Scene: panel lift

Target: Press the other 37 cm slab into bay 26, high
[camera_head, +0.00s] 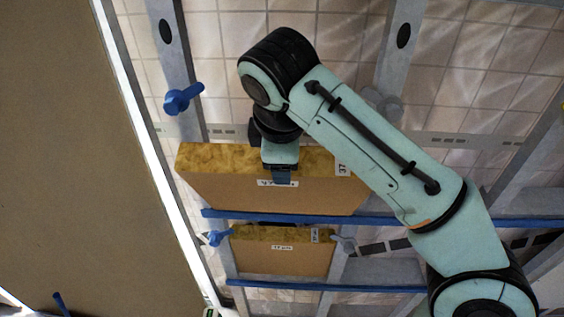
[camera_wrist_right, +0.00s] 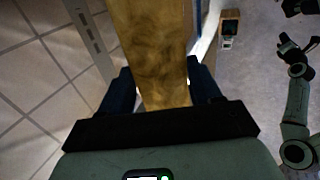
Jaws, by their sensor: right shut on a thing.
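A slab (camera_head: 270,195) with a brown face and a yellow fibrous top edge is held upright in front of the frame. A white label on its top right end reads 37. My right gripper (camera_head: 282,174) is shut on its top edge from above. In the right wrist view the dark fingers (camera_wrist_right: 160,90) sit on both sides of the slab's fibrous edge (camera_wrist_right: 152,45). The slab's lower edge is just above or at a blue rail (camera_head: 300,217); contact is unclear. An arm at the right of that view, apparently my left, ends in a dark gripper (camera_wrist_right: 291,46) with unclear jaws.
A smaller-looking slab (camera_head: 283,262) sits lower between the studs, above a second blue rail (camera_head: 300,285). Blue turn-knobs (camera_head: 183,98) (camera_head: 220,238) stick out from the left stud. A large brown panel (camera_head: 70,150) fills the left side. Tiled wall shows behind the open frame.

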